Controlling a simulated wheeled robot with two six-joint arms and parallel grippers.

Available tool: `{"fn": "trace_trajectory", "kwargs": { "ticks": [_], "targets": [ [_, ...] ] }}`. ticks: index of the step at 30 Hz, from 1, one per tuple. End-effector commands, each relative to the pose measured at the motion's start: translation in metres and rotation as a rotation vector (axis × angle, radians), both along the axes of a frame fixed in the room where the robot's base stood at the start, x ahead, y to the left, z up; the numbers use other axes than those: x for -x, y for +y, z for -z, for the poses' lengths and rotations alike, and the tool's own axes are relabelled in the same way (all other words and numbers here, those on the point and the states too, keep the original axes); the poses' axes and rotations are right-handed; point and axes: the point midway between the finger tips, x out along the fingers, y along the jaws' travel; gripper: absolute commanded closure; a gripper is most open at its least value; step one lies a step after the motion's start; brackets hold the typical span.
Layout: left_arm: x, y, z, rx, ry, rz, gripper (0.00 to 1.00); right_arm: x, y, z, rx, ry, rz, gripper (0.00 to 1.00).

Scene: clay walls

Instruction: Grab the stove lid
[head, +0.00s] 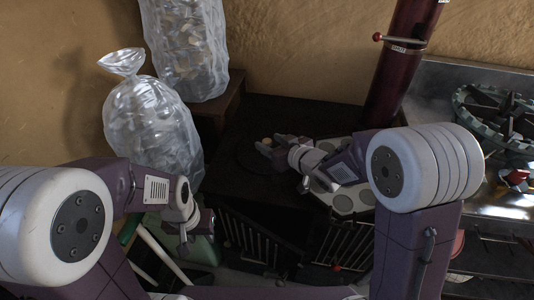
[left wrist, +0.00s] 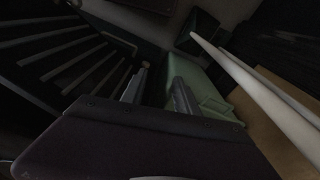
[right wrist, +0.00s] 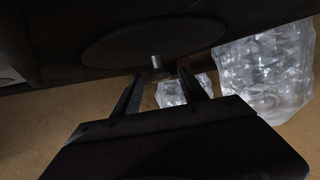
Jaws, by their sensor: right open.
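The stove lid (head: 240,155) is a dark round disc lying flat on the dark stove top (head: 290,112). In the right wrist view the lid (right wrist: 125,42) has a small metal knob (right wrist: 157,64) standing up from it. My right gripper (head: 270,146) is open over the lid. Its fingertips in the right wrist view (right wrist: 160,75) stand apart, with the knob between them; I cannot tell whether either finger touches it. My left gripper (head: 193,232) hangs low at the stove's front left. In the left wrist view (left wrist: 157,85) its fingers are apart and empty.
Clear bags (head: 152,130) stand left of the stove. A dark red flue pipe (head: 398,65) rises behind right. A pale tray with round wells (head: 345,203) lies under my right forearm. Barred grates (head: 250,238) are below the front edge. A gas hob (head: 500,115) is far right.

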Motion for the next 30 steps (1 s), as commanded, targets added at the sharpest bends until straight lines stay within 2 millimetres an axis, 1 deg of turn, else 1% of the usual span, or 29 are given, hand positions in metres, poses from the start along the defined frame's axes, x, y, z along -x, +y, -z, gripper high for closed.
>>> {"fn": "trace_trajectory", "kwargs": {
  "ticks": [2, 4, 8, 12, 19, 20, 21, 23, 24, 25, 30],
  "targets": [
    [0.000, 0.000, 0.000, 0.000, 0.000, 0.000, 0.64, -0.001, 0.001, 0.000, 0.000, 0.000, 0.000, 0.49],
    [0.000, 0.000, 0.005, 0.000, 0.000, 0.000, 0.64, -0.006, 0.004, 0.004, -0.001, -0.001, -0.001, 0.49],
    [0.000, 0.000, 0.019, 0.000, 0.000, 0.000, 0.64, -0.024, 0.018, 0.017, 0.000, 0.000, -0.001, 0.49],
    [0.000, 0.000, 0.022, 0.000, 0.000, 0.000, 0.64, -0.038, 0.026, 0.021, 0.000, 0.000, 0.001, 0.49],
    [0.000, 0.000, 0.021, 0.000, 0.000, 0.000, 0.64, -0.041, 0.028, 0.019, 0.000, 0.000, 0.001, 0.49],
    [0.000, 0.000, 0.021, 0.000, 0.000, 0.000, 0.64, -0.041, 0.028, 0.019, 0.000, 0.000, 0.001, 0.55],
    [0.000, 0.000, 0.021, 0.000, 0.000, 0.000, 0.64, -0.040, 0.027, 0.019, 0.000, 0.000, 0.001, 0.66],
    [0.000, 0.000, 0.021, 0.000, 0.000, 0.000, 0.64, -0.040, 0.027, 0.019, 0.000, 0.000, 0.001, 0.83],
    [0.000, 0.000, 0.021, 0.000, 0.000, 0.000, 0.64, -0.040, 0.027, 0.019, 0.000, 0.000, 0.001, 0.94],
    [0.000, 0.000, 0.021, 0.000, 0.000, 0.000, 0.64, -0.040, 0.027, 0.019, 0.000, 0.000, 0.001, 1.00],
    [0.000, 0.000, 0.021, 0.000, 0.000, 0.000, 0.64, -0.040, 0.027, 0.019, 0.000, 0.000, 0.002, 1.00]
  ]
}}
